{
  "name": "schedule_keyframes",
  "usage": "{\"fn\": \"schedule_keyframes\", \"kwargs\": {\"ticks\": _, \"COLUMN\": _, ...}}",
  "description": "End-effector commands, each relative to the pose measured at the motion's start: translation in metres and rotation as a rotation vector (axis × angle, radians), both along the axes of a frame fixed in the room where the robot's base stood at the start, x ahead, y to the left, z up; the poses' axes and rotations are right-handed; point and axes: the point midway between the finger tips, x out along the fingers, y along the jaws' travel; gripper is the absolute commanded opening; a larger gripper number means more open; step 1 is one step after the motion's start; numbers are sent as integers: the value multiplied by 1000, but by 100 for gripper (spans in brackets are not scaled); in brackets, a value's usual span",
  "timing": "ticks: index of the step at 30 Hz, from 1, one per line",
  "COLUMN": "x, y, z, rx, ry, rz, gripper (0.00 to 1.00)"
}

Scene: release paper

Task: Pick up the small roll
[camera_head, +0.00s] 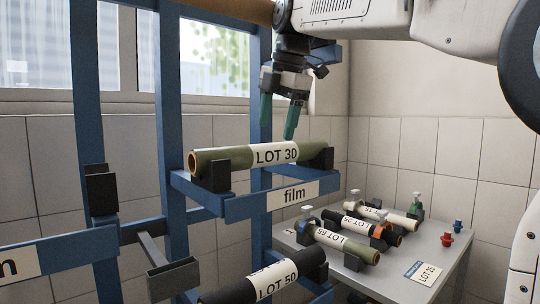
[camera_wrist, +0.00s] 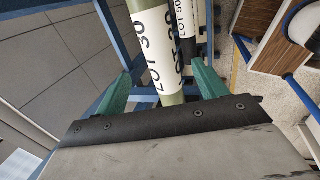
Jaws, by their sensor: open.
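A green roll labelled LOT 30 (camera_head: 260,155) lies level in black cradles on the blue rack arm marked "film" (camera_head: 240,206). My gripper (camera_head: 277,131) is open and empty, pointing down just above this roll. In the wrist view the roll (camera_wrist: 153,48) shows between the two green fingers (camera_wrist: 160,75), with a finger on each side in the picture; no contact shows. Smaller-looking rolls lie on the grey table: an olive one labelled LOT 65 (camera_head: 341,243), a black one (camera_head: 362,230) and a pale one (camera_head: 385,214). No label says which is the small roll.
A black roll labelled LOT 50 (camera_head: 270,280) lies lower on the rack. Blue uprights (camera_head: 175,110) stand close on the left. The grey table (camera_head: 425,262) holds a LOT 25 card (camera_head: 426,273) and small red and blue pegs (camera_head: 452,232). A tiled wall and window are behind.

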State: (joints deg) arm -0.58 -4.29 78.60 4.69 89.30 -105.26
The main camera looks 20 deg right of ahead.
Motion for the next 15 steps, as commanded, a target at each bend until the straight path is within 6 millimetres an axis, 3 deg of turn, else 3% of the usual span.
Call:
{"fn": "schedule_keyframes", "kwargs": {"ticks": 9, "x": 11, "y": 3, "z": -43, "rx": 0, "ry": 2, "rz": -2, "gripper": 71}}
{"fn": "schedule_keyframes", "kwargs": {"ticks": 15, "x": 15, "y": 4, "z": -57, "rx": 0, "ry": 0, "rz": -3, "gripper": 71}}
